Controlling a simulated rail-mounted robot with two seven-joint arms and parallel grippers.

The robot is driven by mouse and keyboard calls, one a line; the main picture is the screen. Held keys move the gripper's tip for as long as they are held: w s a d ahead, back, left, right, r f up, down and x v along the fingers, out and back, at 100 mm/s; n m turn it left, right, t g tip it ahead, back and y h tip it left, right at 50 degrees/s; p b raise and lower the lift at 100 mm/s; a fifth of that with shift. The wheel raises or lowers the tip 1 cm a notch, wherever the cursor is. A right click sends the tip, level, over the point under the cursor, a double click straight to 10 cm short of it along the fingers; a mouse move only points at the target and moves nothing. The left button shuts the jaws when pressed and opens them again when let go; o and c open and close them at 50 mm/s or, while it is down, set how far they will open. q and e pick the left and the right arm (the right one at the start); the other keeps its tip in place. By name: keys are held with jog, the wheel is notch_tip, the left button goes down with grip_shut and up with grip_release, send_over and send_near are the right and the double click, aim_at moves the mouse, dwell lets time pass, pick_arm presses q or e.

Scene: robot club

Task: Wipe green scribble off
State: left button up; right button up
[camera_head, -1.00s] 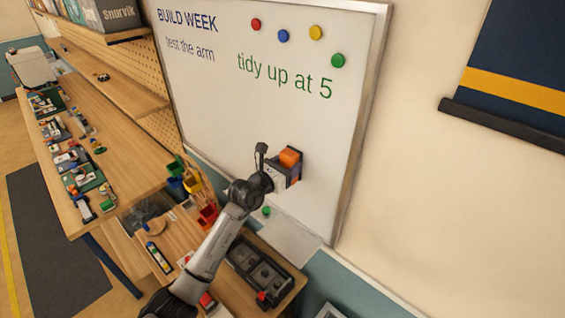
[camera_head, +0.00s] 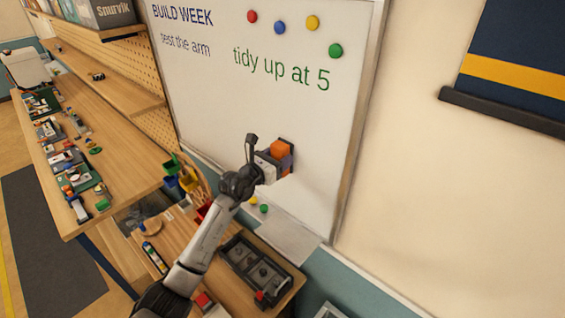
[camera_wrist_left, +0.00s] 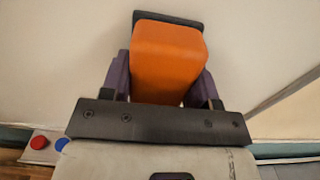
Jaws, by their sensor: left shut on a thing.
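The whiteboard (camera_head: 230,105) carries blue writing and the green words "tidy up at 5" (camera_head: 282,68). I see no separate green scribble; the part of the board behind my gripper is hidden. My left gripper (camera_head: 284,160) is shut on an orange eraser (camera_head: 280,149) at the lower right part of the board. In the left wrist view the orange eraser (camera_wrist_left: 167,62) sits between the two purple fingers, its dark far edge at or very near the white surface. I cannot tell whether it touches. My right gripper is not in view.
Round magnets, such as the green one (camera_head: 335,50), sit high on the board. Yellow and green magnets (camera_head: 264,209) show low down, by the ledge (camera_head: 288,240). A bench (camera_head: 185,245) with a dark tray (camera_head: 262,270) lies below. Shelves and a cluttered worktable (camera_head: 110,165) are at left.

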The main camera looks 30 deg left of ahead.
pick_arm(q)
jog(key=shift+w+a+f+b, duration=0.15)
jog(key=shift+a+b, duration=0.3)
jog(key=shift+a, duration=0.3)
jog(key=shift+w+a+r+b, duration=0.1)
jog(key=shift+w+a+b, duration=0.05)
jog(key=shift+a+b, duration=0.7)
jog(key=shift+w+a+r+b, duration=0.15)
jog(key=shift+a+b, duration=0.45)
jog(key=shift+a, duration=0.6)
jog(key=shift+w+a+f+b, duration=0.1)
jog(key=shift+w+a+b, duration=0.1)
jog(key=shift+a+b, duration=0.65)
jog(key=shift+a+r, duration=0.1)
jog(key=shift+a, duration=0.05)
jog(key=shift+s+a+r+p, duration=0.15)
jog(key=shift+s+p, duration=0.3)
jog(key=shift+p, duration=0.25)
jog(key=p, duration=0.3)
send_near(268, 142)
jog(key=shift+w+r, duration=0.1)
jog(key=shift+w, duration=0.2)
